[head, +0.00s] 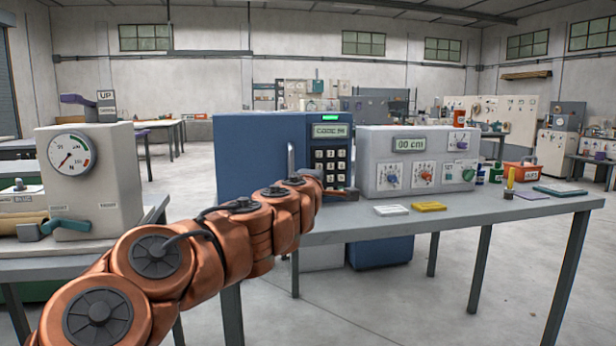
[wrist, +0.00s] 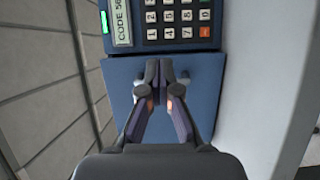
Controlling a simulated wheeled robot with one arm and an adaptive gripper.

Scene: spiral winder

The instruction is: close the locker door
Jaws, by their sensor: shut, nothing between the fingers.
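The locker is a blue box with a dark blue keypad panel (head: 331,150) on its right side. Its plain blue door (head: 250,155) is to the left of the panel and has a pale upright handle (head: 291,158). The door looks close to in line with the panel, but I cannot tell if it is fully flush. In the wrist view, the door (wrist: 205,85) lies beside the keypad (wrist: 178,20), with a dark seam between. My gripper (wrist: 160,75) is shut and empty in front of the door near that seam; contact is unclear. In the head view, my gripper (head: 345,193) is low before the keypad.
A grey machine (head: 417,160) with dials stands right of the locker on the grey table (head: 480,212). White (head: 391,210) and yellow (head: 429,206) blocks lie in front of it. A gauge machine (head: 95,185) stands at left. The floor at front right is clear.

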